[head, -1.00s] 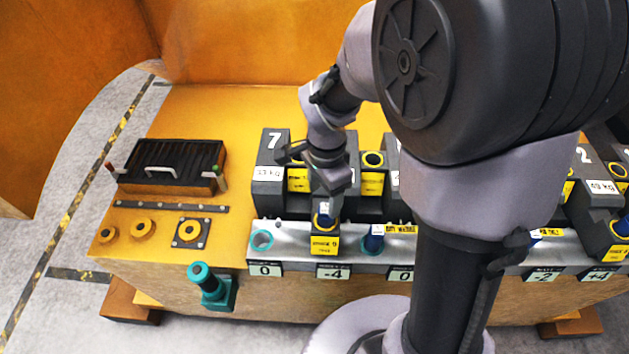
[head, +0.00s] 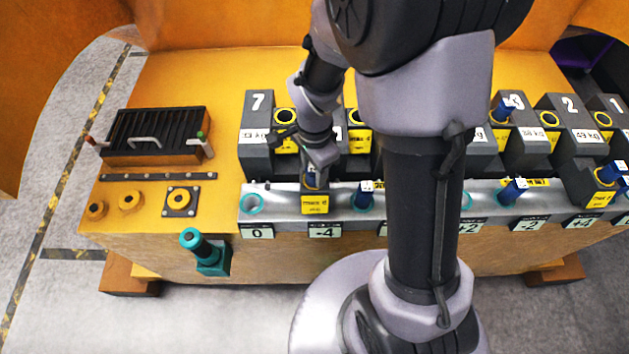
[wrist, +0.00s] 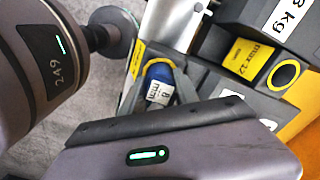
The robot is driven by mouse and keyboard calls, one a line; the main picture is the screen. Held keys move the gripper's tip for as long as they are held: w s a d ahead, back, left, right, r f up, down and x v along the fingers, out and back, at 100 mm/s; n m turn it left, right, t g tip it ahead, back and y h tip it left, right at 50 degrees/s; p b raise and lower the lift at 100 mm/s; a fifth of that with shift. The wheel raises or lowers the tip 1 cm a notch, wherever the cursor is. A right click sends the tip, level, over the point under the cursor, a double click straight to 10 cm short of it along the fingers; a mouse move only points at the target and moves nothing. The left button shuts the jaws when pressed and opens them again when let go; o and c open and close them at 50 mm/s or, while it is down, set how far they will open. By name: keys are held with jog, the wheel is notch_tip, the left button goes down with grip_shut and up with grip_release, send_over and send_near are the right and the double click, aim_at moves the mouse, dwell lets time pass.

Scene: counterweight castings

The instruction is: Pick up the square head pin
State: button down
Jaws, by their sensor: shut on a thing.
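A blue pin (wrist: 158,78) with a white label reading 8 mm stands in a yellow-ringed hole of a dark block, seen in the wrist view. In the head view this dark block with a yellow label (head: 314,202) sits on the grey rail above the -4 plate. My gripper (head: 313,168) comes down over it, its fingers (wrist: 162,90) on either side of the pin and shut on it. The pin's lower part is hidden in the hole. I cannot clearly make out the head's shape.
Other blue pins (head: 363,194) stand along the rail (head: 280,204). Numbered dark weights (head: 257,130) stand behind it. A black ribbed tray (head: 155,135) lies at left. My arm hides the middle.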

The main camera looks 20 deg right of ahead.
jog(key=shift+r, duration=0.1)
dwell(0.3)
notch_tip(320, 180, up, 30)
jog(key=p, duration=1.3)
